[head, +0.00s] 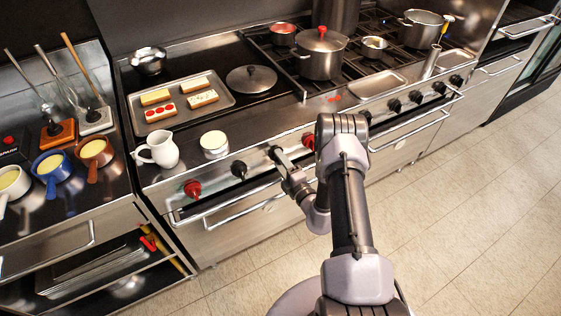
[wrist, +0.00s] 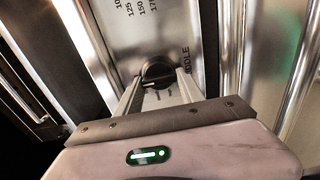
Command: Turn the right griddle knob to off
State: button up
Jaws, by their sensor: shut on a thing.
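A black griddle knob (wrist: 157,70) sits on the steel front panel in the wrist view, with printed numbers above it and a partly covered griddle label to its right. My gripper (wrist: 159,84) has a finger on each side of this knob and is shut on it. A pale mark shows on the knob's near side, but its exact setting is hard to read. In the head view my gripper (head: 277,155) reaches the front panel between a black knob (head: 239,169) and a red knob (head: 308,140). The held knob is mostly hidden there.
A steel handrail (head: 240,202) runs along the front just below the knobs, close to my gripper. A white jug (head: 160,149), a white pot (head: 214,144) and a tray (head: 205,110) of food stand on the top above. The floor in front is clear.

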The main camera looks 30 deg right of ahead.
dwell(0.4)
jog(key=o, duration=1.3)
jog(key=s+p, duration=0.1)
jog(key=s, duration=0.4)
jog(key=s+p, duration=0.1)
jog(key=s, duration=0.5)
jog(key=s+p, duration=0.1)
jog(key=s, duration=0.5)
jog(key=shift+s+d+p, duration=0.2)
jog(key=shift+d+p, duration=0.05)
jog(key=shift+p, duration=0.1)
